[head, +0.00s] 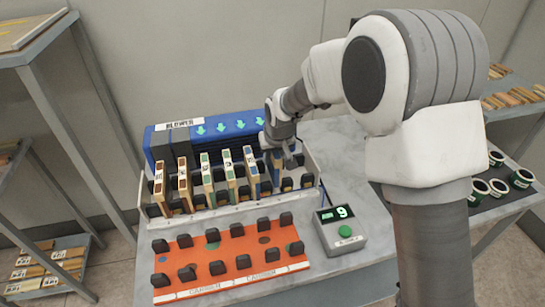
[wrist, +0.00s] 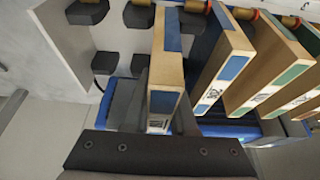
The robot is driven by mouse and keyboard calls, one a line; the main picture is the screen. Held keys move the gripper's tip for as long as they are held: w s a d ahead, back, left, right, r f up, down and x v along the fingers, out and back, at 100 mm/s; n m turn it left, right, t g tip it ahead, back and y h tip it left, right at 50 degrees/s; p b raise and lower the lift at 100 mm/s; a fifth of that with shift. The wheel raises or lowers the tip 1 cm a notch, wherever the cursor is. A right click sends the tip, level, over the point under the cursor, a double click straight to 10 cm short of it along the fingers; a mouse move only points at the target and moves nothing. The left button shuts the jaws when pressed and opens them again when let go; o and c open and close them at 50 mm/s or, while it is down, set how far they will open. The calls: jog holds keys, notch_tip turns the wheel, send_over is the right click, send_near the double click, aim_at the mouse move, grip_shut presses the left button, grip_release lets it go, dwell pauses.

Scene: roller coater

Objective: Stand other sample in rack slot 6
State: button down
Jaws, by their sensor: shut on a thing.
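My gripper (head: 283,150) is over the right part of the white slotted rack (head: 230,212) and is shut on a wooden sample with a blue band (head: 276,168). In the wrist view the held sample (wrist: 166,62) is upright between the gripper's grey fingers (wrist: 155,112). It is right of the other standing samples in the head view, among the black slot blocks. Whether its foot rests in the slot is hidden. Several samples stand in a row to its left; the nearest is a blue-marked sample (head: 251,172), also in the wrist view (wrist: 228,62).
An orange board (head: 225,262) with black blocks lies in front. A grey box (head: 341,232) showing 9, with a green button, stands at right. Bare tabletop (head: 350,180) lies right of the rack.

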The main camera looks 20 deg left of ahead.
jog(key=shift+f, duration=0.45)
jog(key=shift+f+b, duration=0.15)
jog(key=shift+b, duration=0.2)
jog(key=shift+f+b, duration=0.95)
jog(key=shift+f, duration=0.25)
jog(key=shift+c, duration=1.2)
grip_release()
jog(key=shift+r, duration=0.1)
